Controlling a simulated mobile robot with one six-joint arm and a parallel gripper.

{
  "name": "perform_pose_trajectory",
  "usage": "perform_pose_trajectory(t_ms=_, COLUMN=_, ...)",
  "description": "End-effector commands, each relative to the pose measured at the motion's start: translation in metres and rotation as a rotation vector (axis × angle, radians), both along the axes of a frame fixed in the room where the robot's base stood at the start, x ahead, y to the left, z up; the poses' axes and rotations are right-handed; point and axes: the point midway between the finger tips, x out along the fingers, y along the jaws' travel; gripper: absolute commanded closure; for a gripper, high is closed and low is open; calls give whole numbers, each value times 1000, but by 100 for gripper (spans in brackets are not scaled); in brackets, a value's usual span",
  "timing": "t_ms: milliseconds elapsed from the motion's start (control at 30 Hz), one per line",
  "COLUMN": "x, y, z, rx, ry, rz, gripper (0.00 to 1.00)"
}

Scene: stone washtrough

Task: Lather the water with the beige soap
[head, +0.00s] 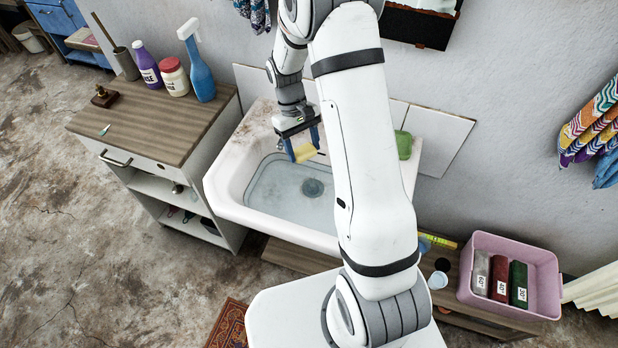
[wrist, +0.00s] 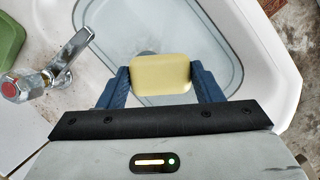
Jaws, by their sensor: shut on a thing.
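My gripper (head: 304,146) is shut on the beige soap (head: 305,152), a pale yellow block. In the wrist view the soap (wrist: 161,75) sits between the two blue fingers. The gripper holds it over the white washtrough (head: 229,183), above the water (head: 283,195). The water looks clear, and the round drain (head: 312,188) shows through it. The soap appears apart from the water surface, but its exact height is hard to tell. My arm hides the right part of the trough.
A tap with a red cap (wrist: 45,72) stands at the trough's edge. A green block or sponge (head: 404,145) is on the right rim. A cabinet (head: 150,115) with bottles stands left, including a blue spray bottle (head: 200,75). A pink crate (head: 545,290) stands right.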

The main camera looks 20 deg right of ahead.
Motion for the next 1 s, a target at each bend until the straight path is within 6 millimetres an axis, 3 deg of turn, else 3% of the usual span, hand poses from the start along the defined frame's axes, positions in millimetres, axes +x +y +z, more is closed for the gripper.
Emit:
perform_pose_trajectory(t_ms=33, x=-4, y=1, z=-19, rx=1, ry=-9, rz=73, gripper=68)
perform_pose_trajectory(t_ms=500, x=-44, y=-4, z=-46, rx=-16, ry=0, rz=708, gripper=68)
perform_pose_trajectory(t_ms=700, x=-50, y=-6, z=-47, rx=-23, ry=12, rz=810, gripper=68)
perform_pose_trajectory(t_ms=1000, x=-51, y=-6, z=-58, rx=-23, ry=15, rz=821, gripper=68)
